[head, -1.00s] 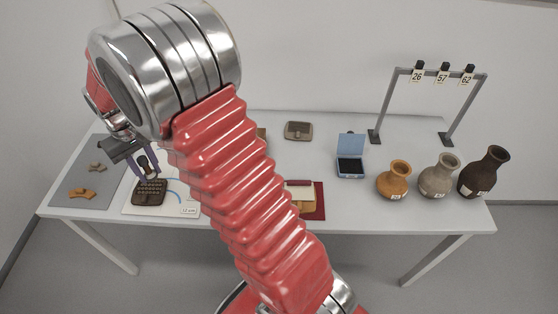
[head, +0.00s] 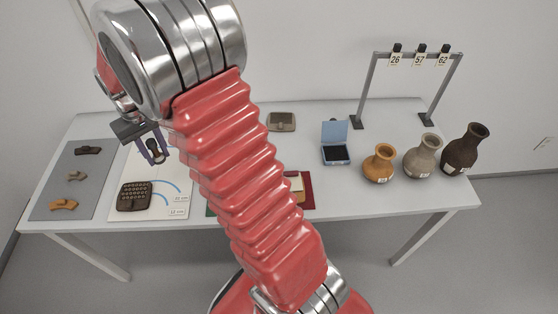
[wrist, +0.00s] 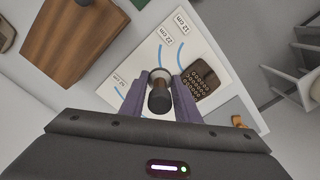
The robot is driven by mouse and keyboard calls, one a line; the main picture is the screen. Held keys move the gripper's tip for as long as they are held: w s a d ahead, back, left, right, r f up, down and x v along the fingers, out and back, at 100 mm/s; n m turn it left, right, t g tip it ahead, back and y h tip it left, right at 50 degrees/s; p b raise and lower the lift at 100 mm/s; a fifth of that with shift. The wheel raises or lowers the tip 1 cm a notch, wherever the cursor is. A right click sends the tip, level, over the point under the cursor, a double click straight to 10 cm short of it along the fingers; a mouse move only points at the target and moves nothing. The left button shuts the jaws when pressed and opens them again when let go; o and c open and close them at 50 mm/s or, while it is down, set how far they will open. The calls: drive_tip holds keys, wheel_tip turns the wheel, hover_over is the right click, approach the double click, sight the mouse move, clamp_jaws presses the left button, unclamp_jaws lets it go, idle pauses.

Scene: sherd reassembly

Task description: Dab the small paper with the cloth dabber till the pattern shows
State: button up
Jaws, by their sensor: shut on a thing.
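My gripper (head: 154,156) has purple fingers and is shut on the cloth dabber (wrist: 160,97), which has a dark rounded handle and a paler end. The dabber also shows between the fingers in the head view (head: 153,146). It is held over the white sheet, apart from a dark brown block (head: 133,196) with rows of pale dots on its top. In the wrist view the block (wrist: 202,82) is just right of the fingers. I cannot make out the small paper as a separate thing.
The white sheet (head: 175,208) bears blue arcs and centimetre labels. Sherds lie on a grey mat (head: 87,172) at the left. A blue open box (head: 336,153), several vases and a tag stand (head: 363,95) are at the right. My arm hides the table's middle.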

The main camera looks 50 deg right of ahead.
drive_tip(key=s+d+m, duration=0.3)
drive_tip(key=s+d, duration=0.3)
drive_tip(key=d, duration=0.5)
drive_tip(key=m, duration=0.3)
hover_over(295, 177)
drive_tip(key=w+a, duration=0.1)
drive_tip(key=a, duration=0.4)
wheel_tip(295, 177, down, 5)
drive_tip(key=shift+w+d+f+n, duration=0.2)
drive_tip(key=shift+f+n, duration=0.1)
drive_tip(key=shift+f, duration=0.05)
drive_tip(key=shift+f, duration=3)
drive_tip(key=shift+f, duration=0.55)
drive_tip(key=shift+r, duration=0.1)
